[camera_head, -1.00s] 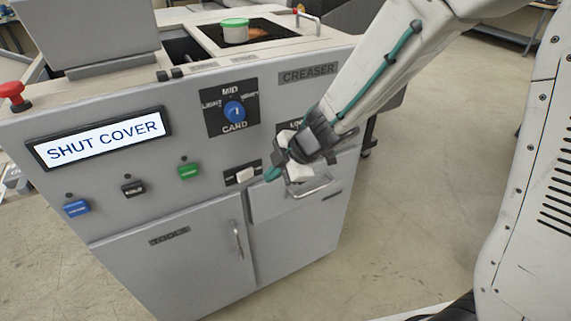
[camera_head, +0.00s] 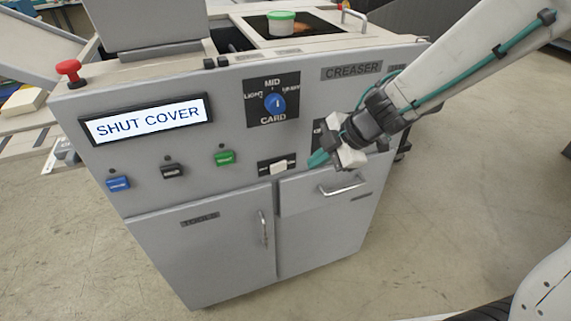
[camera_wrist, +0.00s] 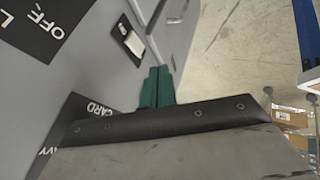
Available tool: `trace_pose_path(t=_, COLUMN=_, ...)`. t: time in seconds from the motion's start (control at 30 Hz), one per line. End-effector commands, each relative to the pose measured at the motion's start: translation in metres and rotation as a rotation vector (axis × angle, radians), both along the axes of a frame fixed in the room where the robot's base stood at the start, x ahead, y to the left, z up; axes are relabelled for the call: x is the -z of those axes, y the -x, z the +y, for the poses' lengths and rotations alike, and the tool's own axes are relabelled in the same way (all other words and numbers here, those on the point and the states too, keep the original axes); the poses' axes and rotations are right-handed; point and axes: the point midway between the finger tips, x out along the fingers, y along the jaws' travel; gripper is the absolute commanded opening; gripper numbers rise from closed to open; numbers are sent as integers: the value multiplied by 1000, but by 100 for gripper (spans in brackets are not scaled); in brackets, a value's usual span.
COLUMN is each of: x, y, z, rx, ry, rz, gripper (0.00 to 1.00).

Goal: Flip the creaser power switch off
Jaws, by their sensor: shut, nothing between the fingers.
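The grey creaser cabinet (camera_head: 225,185) faces me. A white rocker switch (camera_head: 283,165) sits on a small black plate on its front, below the blue dial. Its labels are too small to read, and I cannot tell which way it is set. My gripper (camera_head: 318,158) is shut and empty, its teal fingertips just right of the switch plate and apart from the switch. In the wrist view the shut fingers (camera_wrist: 157,86) point toward the plate's side, with the white switch (camera_wrist: 133,44) up and left of the tips.
The blue dial (camera_head: 274,103), green button (camera_head: 224,157), drawer handle (camera_head: 343,187) and SHUT COVER display (camera_head: 148,120) are nearby. Open floor lies to the right.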

Motion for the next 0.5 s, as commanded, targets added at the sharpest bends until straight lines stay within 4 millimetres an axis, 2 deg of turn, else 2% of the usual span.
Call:
trace_pose_path(t=0.1, x=-2, y=3, z=-9, rx=-6, ry=-1, rz=-2, gripper=0)
trace_pose_path(t=0.37, x=-1, y=3, z=-7, rx=-8, ry=0, rz=-2, gripper=0)
trace_pose_path(t=0.5, x=9, y=0, z=-1, rx=-9, ry=0, rz=2, gripper=0)
